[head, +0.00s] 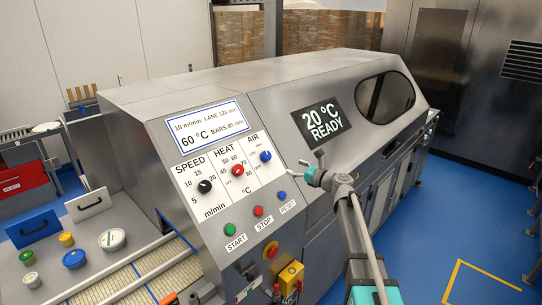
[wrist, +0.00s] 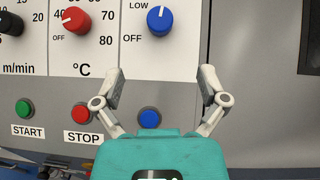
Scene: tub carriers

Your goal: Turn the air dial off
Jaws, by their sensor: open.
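The air dial (head: 265,156) is a blue knob under the label AIR on the white panel, right of the red heat dial. It also shows in the wrist view (wrist: 160,20) at the top, with a white mark pointing roughly up. OFF is printed at its lower left and LOW at its upper left; the top of its scale is cut off there. My gripper (wrist: 162,80) is open and empty, its two fingers spread below the dial in the picture and apart from it. In the head view my gripper (head: 298,168) is just right of the dial.
The black speed dial (head: 205,187) and red heat dial (head: 238,170) sit left of the air dial. Green start (head: 229,229), red stop (head: 258,211) and blue reset (head: 280,196) buttons are below. A display (head: 323,119) reads 20 °C READY. Blue floor lies open at the right.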

